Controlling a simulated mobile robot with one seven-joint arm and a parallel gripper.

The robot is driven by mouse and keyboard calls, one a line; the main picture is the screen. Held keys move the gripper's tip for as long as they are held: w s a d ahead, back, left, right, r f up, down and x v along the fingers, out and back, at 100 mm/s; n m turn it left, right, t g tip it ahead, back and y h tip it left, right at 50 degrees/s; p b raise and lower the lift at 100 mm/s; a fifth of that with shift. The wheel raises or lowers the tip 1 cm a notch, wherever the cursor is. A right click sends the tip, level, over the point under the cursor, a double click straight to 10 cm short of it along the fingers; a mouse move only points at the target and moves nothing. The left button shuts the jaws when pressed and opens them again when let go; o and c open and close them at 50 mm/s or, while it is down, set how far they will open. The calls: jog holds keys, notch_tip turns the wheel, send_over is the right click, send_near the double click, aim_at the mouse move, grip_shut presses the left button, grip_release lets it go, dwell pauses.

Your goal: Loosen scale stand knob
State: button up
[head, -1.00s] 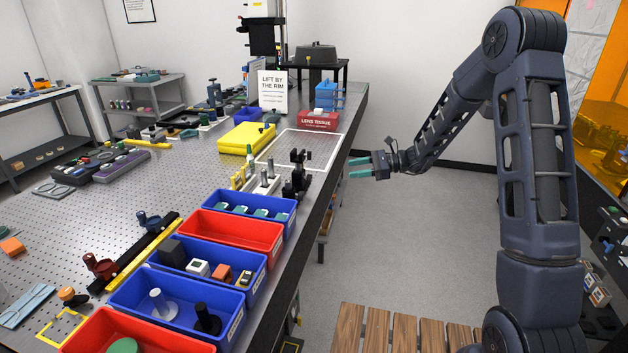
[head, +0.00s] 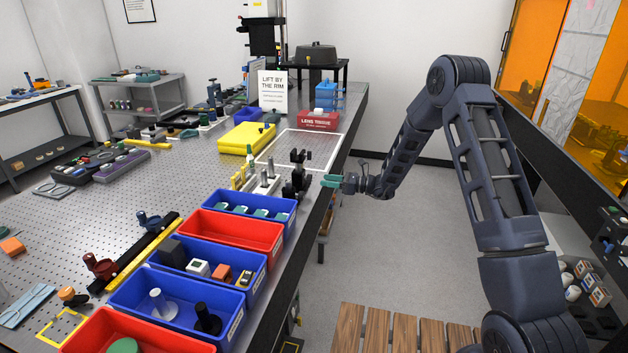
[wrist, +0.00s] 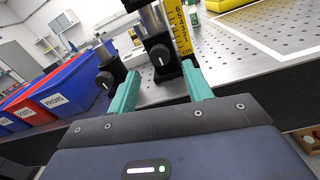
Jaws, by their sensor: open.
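The yellow scale (wrist: 182,28) shows in the wrist view, upright just behind and right of a black stand with a silver post (wrist: 152,20). A round black knob (wrist: 160,57) with a white line faces me from this stand. A second black knob (wrist: 105,80) sits on a similar stand to the left. My gripper (wrist: 161,80) is open and empty, its teal fingers spread either side of the first knob's line, apparently short of it; contact cannot be told. In the head view my gripper (head: 330,181) is at the bench edge, right of the black stands (head: 298,178).
Blue and red bins (head: 232,236) line the front bench edge, left of my gripper. A white-outlined area (head: 310,149) lies behind the stands, with a red lens tissue box (head: 318,121) beyond.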

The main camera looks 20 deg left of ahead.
aim_at(308, 178)
jog(key=shift+s+a, duration=0.1)
jog(key=shift+a, duration=3)
jog(key=shift+c, duration=0.2)
jog(key=c, duration=0.9)
